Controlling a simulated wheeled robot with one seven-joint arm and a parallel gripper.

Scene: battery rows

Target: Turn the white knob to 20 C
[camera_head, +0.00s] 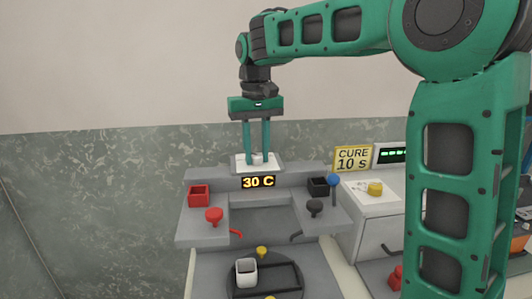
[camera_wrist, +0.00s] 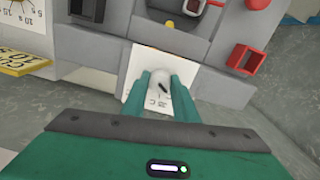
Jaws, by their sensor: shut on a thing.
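The white knob (camera_head: 257,158) sits on a white dial plate (camera_head: 241,163) on top of the grey station, at the back. My gripper (camera_head: 257,160) points straight down and its two green fingers are shut on the knob. In the wrist view the knob (camera_wrist: 160,76) shows between the fingertips, with a dark pointer line on it. Part of the dial plate (camera_wrist: 136,72) is hidden by the fingers; a "C" marking shows near them. The display (camera_head: 258,182) below the dial reads 30 C.
A red box (camera_head: 199,195) and red knob (camera_head: 214,215) are at left; a black box (camera_head: 318,187), black knob (camera_head: 314,207) and blue ball (camera_head: 333,180) at right. A "CURE 10 s" sign (camera_head: 352,159) stands behind. A white cup-like block (camera_head: 246,272) is on the round dark plate.

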